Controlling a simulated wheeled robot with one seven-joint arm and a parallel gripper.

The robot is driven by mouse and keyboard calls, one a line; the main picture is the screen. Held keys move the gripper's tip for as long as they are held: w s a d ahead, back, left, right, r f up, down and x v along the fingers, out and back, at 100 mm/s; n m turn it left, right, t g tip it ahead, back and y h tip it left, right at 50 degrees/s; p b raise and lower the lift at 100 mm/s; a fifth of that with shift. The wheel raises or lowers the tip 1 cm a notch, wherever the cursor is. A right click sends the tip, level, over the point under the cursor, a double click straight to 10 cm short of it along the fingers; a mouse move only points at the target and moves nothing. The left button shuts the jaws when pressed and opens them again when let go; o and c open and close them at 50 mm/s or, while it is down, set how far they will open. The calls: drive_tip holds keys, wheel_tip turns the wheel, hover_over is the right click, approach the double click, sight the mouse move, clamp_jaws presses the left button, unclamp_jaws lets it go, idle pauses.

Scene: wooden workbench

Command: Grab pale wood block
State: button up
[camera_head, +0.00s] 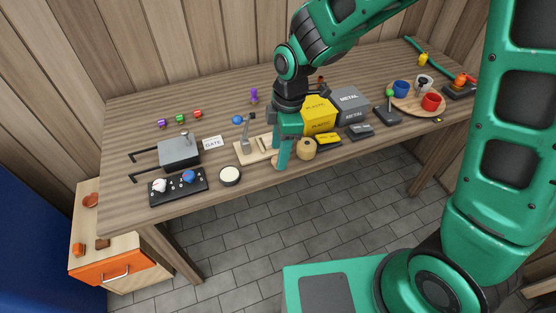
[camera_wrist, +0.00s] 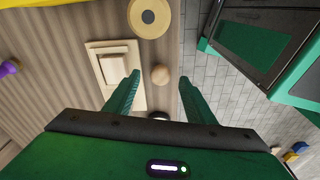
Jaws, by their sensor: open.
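My gripper (camera_head: 281,161) is open and points down at the bench's front edge. I cannot tell how far above the bench the fingertips are.
A tan roll (camera_head: 306,149) and a yellow bin (camera_head: 320,119) stand to the right.

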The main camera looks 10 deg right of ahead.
drive_tip(key=shift+a+f, duration=0.15)
drive_tip(key=shift+f, duration=0.75)
drive_tip(key=c, duration=1.1)
drive_tip(key=shift+r, duration=0.1)
